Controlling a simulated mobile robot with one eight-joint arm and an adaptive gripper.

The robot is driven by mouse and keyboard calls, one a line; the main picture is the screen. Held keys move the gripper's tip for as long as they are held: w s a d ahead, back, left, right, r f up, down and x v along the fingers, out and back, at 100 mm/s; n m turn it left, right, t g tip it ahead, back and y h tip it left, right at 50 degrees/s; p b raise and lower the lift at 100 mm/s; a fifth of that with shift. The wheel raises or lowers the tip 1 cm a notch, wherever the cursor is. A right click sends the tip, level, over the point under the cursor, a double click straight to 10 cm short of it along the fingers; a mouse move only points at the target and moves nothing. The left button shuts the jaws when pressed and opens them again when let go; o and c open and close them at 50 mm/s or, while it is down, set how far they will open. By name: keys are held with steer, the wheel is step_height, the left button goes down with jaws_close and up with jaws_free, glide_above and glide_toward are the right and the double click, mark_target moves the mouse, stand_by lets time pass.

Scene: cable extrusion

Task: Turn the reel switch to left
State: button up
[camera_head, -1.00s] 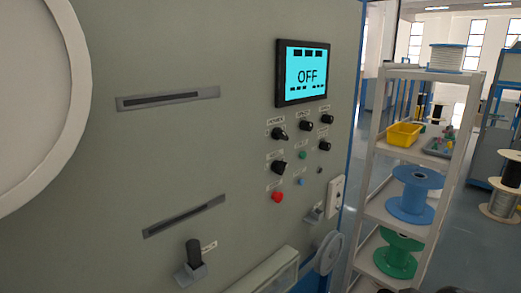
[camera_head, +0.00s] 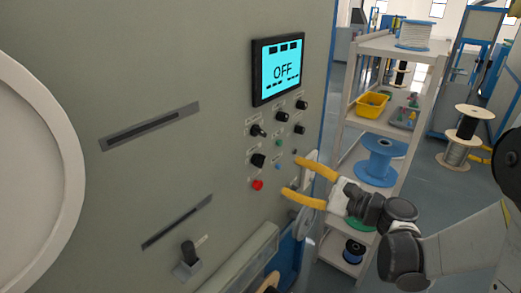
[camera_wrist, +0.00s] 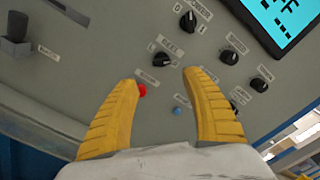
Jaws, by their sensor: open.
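The grey machine panel (camera_head: 215,110) carries several black rotary knobs. One black knob (camera_head: 258,160) sits just above the red button (camera_head: 257,185); in the wrist view this knob (camera_wrist: 162,59) lies ahead of and between my fingertips. Another knob (camera_head: 257,131) is above it and also shows in the wrist view (camera_wrist: 188,22). My gripper (camera_head: 292,177) is open and empty, to the right of these knobs in the head view, its yellow fingers pointing at the panel.
A screen (camera_head: 279,71) reading OFF is above the knobs. A small blue button (camera_wrist: 178,110) lies near my right finger, and the red button (camera_wrist: 142,90) is near the left fingertip. A lever (camera_head: 188,252) sticks out lower left. A shelf (camera_head: 392,47) with spools stands at right.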

mark_target(261, 159)
steer(key=x, duration=1.1)
steer(key=shift+r+b, duration=0.2)
steer(key=shift+b, duration=0.2)
steer(key=shift+c, duration=0.5)
steer(key=shift+d, duration=0.1)
steer(key=c, duration=1.1)
